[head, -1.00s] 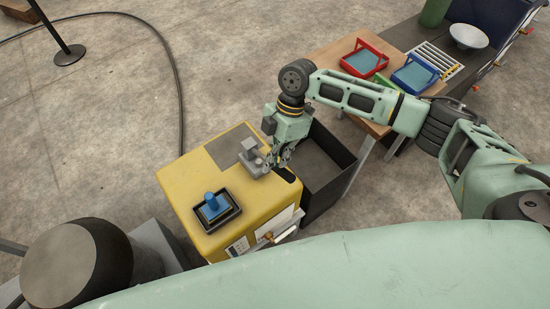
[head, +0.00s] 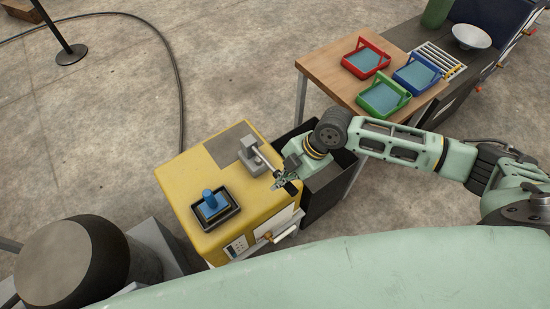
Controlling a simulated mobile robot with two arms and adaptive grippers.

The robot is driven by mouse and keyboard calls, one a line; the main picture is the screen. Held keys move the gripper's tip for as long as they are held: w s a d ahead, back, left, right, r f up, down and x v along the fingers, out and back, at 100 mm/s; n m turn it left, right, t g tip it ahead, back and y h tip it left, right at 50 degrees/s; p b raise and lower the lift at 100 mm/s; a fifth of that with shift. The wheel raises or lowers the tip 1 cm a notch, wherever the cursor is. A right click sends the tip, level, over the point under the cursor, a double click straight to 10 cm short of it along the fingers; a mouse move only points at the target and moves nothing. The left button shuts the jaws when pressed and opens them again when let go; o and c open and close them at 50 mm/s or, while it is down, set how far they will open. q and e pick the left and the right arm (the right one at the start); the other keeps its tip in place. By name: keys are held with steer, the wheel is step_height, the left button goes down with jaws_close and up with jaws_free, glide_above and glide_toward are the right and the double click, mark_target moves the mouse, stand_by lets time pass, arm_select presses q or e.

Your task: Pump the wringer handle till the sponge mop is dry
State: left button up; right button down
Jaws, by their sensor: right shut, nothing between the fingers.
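A grey block with a rod-like lever, perhaps the wringer handle (head: 262,156), stands on top of a yellow cabinet (head: 180,180). The rod slants from the block down to the right, toward my right gripper (head: 288,182). My right gripper is shut and empty at the rod's far end, by the cabinet's right edge. Whether it touches the rod I cannot tell. A blue-handled piece, perhaps the sponge mop (head: 211,200), sits in a black tray (head: 236,208) on the cabinet top. My left gripper is not in view.
An open dark bin (head: 318,205) stands right of the cabinet, partly under my right arm. A wooden table (head: 318,66) behind holds a red tray (head: 365,57), a green tray (head: 383,98) and a blue tray (head: 417,74).

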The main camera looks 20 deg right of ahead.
mark_target(289, 187)
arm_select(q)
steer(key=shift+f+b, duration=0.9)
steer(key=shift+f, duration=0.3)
arm_select(e)
steer(key=shift+s+d+f, duration=0.1)
steer(key=shift+s+f, duration=0.1)
steer(key=shift+f, duration=0.65)
steer(key=shift+s+d+f, duration=0.1)
steer(key=shift+s+f, duration=0.1)
steer(key=shift+f, duration=0.7)
steer(key=shift+s+f, duration=0.2)
steer(key=shift+f, duration=0.65)
